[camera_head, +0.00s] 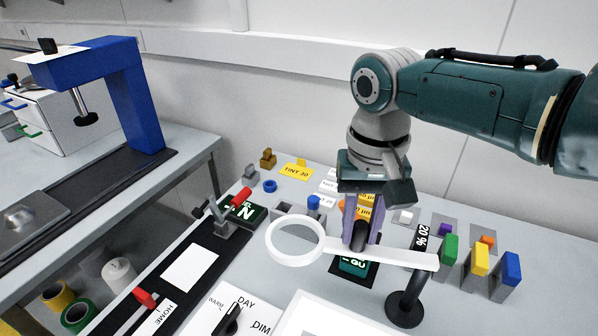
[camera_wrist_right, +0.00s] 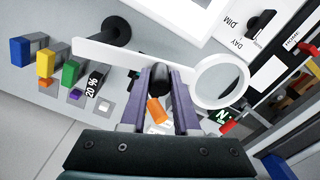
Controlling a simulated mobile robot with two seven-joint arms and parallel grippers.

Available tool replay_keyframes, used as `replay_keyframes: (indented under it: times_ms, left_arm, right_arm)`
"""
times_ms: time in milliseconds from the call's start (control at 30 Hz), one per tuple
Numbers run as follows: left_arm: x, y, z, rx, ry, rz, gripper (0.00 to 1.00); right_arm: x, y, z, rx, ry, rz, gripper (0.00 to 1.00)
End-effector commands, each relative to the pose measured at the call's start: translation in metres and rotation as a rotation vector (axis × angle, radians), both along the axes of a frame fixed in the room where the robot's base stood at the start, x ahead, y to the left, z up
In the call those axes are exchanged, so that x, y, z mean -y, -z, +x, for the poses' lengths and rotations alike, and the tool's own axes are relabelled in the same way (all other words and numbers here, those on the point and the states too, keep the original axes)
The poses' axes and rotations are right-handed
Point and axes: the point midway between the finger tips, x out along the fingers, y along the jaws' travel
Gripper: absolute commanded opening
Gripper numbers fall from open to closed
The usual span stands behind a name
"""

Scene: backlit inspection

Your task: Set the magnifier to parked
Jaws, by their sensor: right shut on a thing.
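The magnifier is a white ring (camera_head: 295,241) on a flat white arm (camera_head: 405,259), pivoted on a black post with a round base (camera_head: 404,309). The ring lies to the left of the post in the head view. My right gripper (camera_head: 361,238) is shut on the black knob (camera_wrist_right: 160,80) that stands on the magnifier's arm, between ring and post. The ring also shows in the right wrist view (camera_wrist_right: 241,82). A dark plate with partly covered white lettering (camera_head: 354,267) lies below the arm. My left gripper is not in view.
Green, yellow and blue blocks (camera_head: 511,269) stand right of the post. A DAY/DIM dial (camera_head: 232,318) and a white-framed panel (camera_head: 325,318) lie in front. A red-handled lever (camera_head: 240,197) stands left of the ring. Small blocks and yellow cards (camera_head: 297,171) lie behind.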

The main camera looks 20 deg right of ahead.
Motion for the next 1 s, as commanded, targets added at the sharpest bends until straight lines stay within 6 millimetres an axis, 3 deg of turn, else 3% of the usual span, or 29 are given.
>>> replay_keyframes:
  times_ms: [400,967,1000]
  left_arm:
    - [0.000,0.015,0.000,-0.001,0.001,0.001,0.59]
    - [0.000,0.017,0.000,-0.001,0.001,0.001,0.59]
    - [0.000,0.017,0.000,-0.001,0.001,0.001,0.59]
  right_arm:
    - [0.014,0.001,0.018,0.004,0.205,0.000,0.00]
    - [0.018,0.000,0.020,0.006,0.239,-0.004,0.00]
    - [0.018,0.000,0.020,0.006,0.240,-0.004,0.31]
